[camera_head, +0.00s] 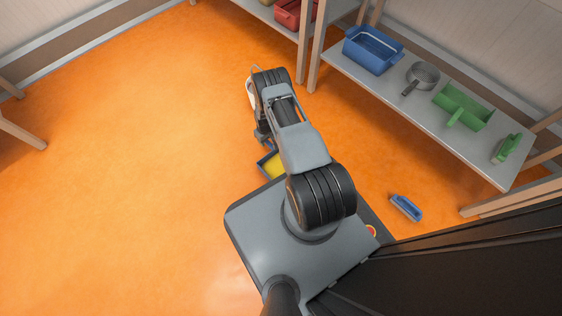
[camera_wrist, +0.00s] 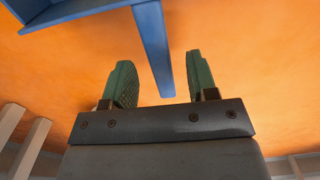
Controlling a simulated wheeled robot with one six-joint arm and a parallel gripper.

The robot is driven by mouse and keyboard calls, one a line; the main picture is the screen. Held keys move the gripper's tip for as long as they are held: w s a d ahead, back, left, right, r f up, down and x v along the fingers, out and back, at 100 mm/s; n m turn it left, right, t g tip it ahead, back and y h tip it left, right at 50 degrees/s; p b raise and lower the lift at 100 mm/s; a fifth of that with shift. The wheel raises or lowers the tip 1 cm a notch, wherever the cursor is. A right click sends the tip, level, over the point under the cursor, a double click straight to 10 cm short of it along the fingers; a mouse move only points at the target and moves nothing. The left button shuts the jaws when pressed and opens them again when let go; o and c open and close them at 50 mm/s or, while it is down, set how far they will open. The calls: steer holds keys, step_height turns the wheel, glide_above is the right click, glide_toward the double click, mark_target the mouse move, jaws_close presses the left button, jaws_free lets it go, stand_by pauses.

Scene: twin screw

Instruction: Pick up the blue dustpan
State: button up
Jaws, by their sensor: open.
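The blue dustpan shows in the wrist view, with part of its pan at the top left and its long straight handle (camera_wrist: 154,58) running down between my fingers. My gripper (camera_wrist: 158,64) is open, with one green finger on each side of the handle. Gaps show between the handle and both fingers. The far part of the pan is cut off by the picture edge. In the head view my arm covers most of the gripper area, and I cannot make out the dustpan clearly there.
A blue brush (camera_head: 406,207) lies on the orange floor at the right. A shelf (camera_head: 400,104) holds a blue basin (camera_head: 373,50), a grey pan (camera_head: 422,76), a green dustpan (camera_head: 463,106) and a green brush (camera_head: 507,148). Open floor (camera_head: 130,160) spreads to the left.

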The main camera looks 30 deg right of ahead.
mark_target(267, 142)
step_height(267, 142, down, 3)
steer(key=shift+f+b, duration=0.2)
steer(key=shift+b, duration=0.45)
steer(key=shift+r, duration=0.15)
steer(key=c, duration=1)
